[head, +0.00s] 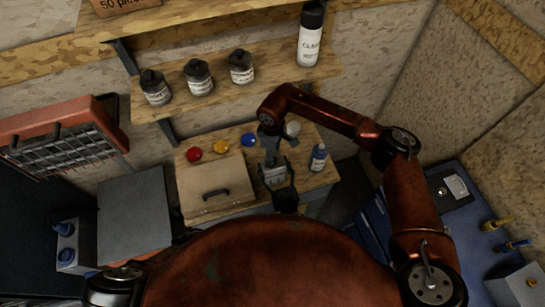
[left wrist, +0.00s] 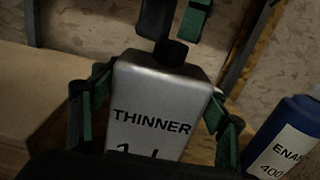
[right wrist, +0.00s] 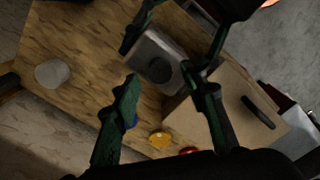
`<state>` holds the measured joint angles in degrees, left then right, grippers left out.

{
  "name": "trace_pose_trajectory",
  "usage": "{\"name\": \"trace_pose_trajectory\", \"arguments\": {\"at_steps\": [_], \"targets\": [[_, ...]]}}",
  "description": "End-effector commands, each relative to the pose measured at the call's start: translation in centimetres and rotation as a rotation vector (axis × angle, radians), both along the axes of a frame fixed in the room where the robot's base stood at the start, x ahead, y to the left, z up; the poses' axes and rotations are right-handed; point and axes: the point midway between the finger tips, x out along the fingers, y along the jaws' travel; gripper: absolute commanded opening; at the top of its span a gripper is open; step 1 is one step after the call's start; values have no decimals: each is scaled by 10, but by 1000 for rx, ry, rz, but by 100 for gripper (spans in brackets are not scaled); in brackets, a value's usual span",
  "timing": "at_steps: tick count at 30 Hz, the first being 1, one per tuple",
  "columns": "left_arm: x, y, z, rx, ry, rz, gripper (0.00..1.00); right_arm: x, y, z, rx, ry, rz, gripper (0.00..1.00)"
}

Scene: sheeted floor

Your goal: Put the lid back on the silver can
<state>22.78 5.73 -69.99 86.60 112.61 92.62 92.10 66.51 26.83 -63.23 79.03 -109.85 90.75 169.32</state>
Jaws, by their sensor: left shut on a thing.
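The silver can (left wrist: 155,100), labelled THINNER, stands upright in the left wrist view between the green-padded fingers of my left gripper (head: 277,182), which is shut on it. It also shows in the head view (head: 273,175). A black round cap (left wrist: 171,53) is on top of the can and shows from above in the right wrist view (right wrist: 160,70). It looks seated, but I cannot tell how tightly. My right gripper (right wrist: 167,86) is open above the can, its fingers spread on either side of the cap with nothing held between them.
A beige box (head: 215,190) with a dark handle is left of the can. Red (head: 194,154), yellow (head: 221,146) and blue (head: 248,140) round pieces and a grey-white disc (right wrist: 52,73) lie around. A blue ENAMEL bottle (left wrist: 285,135) stands right. A shelf (head: 275,75) with bottles is behind.

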Motion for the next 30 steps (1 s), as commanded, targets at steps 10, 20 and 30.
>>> {"name": "trace_pose_trajectory", "arguments": {"at_steps": [10,20,30], "targets": [[0,0,1,-1,-1,0,1,0,0,31,1,0,2,40],[0,0,1,-1,-1,0,1,0,0,31,1,0,55,37],[0,0,1,-1,-1,0,1,0,0,35,1,1,639,37]]}}
